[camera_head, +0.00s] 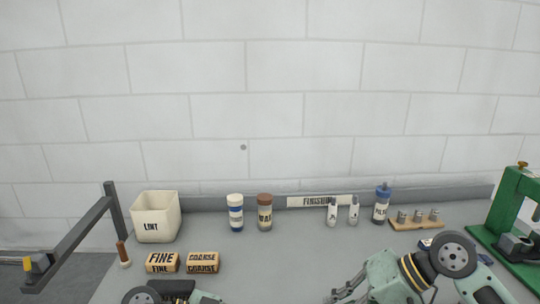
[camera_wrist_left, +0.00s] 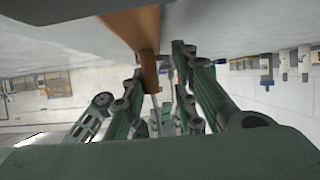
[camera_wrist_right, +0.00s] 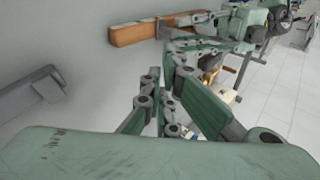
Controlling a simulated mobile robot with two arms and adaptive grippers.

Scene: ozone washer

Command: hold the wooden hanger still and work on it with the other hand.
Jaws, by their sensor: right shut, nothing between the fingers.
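The wooden hanger is a brown bar (camera_wrist_right: 135,33) at the top of the right wrist view. It also shows at the top of the left wrist view (camera_wrist_left: 146,30). My left gripper (camera_wrist_right: 172,36) has its fingers around the bar and appears shut on it; its own fingers also show in the left wrist view (camera_wrist_left: 160,62). In the head view the hanger is not visible, and only part of my left arm shows at the bottom edge. My right gripper (camera_head: 345,292) is shut and empty, apart from the hanger; its fingers show in the right wrist view (camera_wrist_right: 162,75).
On the grey bench stand a LINT box (camera_head: 155,222), FINE (camera_head: 162,262) and COARSE (camera_head: 202,262) blocks, bottles (camera_head: 265,212), a wooden rack (camera_head: 416,222) and a green press (camera_head: 507,215). A dark metal arm (camera_head: 75,238) is at left. The bench centre is clear.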

